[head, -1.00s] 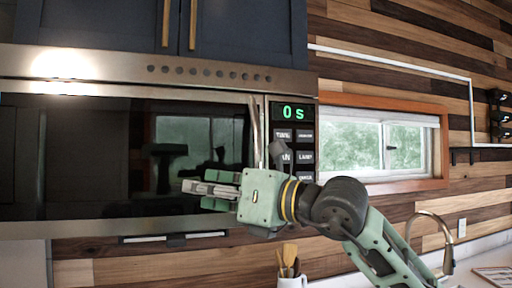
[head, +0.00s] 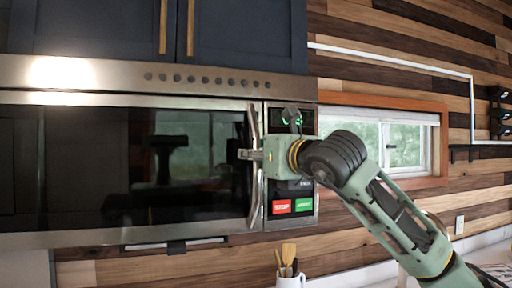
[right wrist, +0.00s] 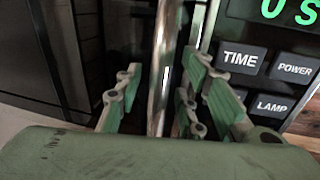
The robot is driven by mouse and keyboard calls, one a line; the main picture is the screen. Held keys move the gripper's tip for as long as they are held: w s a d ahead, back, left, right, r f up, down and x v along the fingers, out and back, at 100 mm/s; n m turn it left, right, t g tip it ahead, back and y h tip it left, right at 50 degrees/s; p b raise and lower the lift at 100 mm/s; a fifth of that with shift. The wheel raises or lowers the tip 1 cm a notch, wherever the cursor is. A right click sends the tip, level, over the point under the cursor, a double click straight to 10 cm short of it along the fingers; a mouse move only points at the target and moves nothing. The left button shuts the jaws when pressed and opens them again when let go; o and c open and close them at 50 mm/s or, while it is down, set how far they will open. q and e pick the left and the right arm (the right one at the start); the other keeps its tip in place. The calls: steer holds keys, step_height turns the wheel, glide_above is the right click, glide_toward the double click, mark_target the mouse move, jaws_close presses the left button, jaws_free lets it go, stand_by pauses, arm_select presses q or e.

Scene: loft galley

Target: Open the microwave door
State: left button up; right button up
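The microwave door (head: 90,165) is a dark glass panel in a steel frame and looks closed. Its upright steel handle (head: 255,205) runs along the right edge. My right gripper (head: 248,155) is at the handle at about mid-height. In the right wrist view, the handle (right wrist: 166,70) stands between the fingers of my right gripper (right wrist: 165,92). The fingers are apart, with a visible gap on each side of the bar. My left gripper is not in view.
The control panel (head: 306,188), with red and green buttons, is right of the handle and partly hidden by my right arm. Blue cabinets (head: 245,38) are above. A window (head: 405,145) is to the right. A utensil holder (head: 290,281) stands below.

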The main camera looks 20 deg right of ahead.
steer(key=shift+w, duration=0.15)
steer(key=shift+c, duration=0.6)
jaws_close()
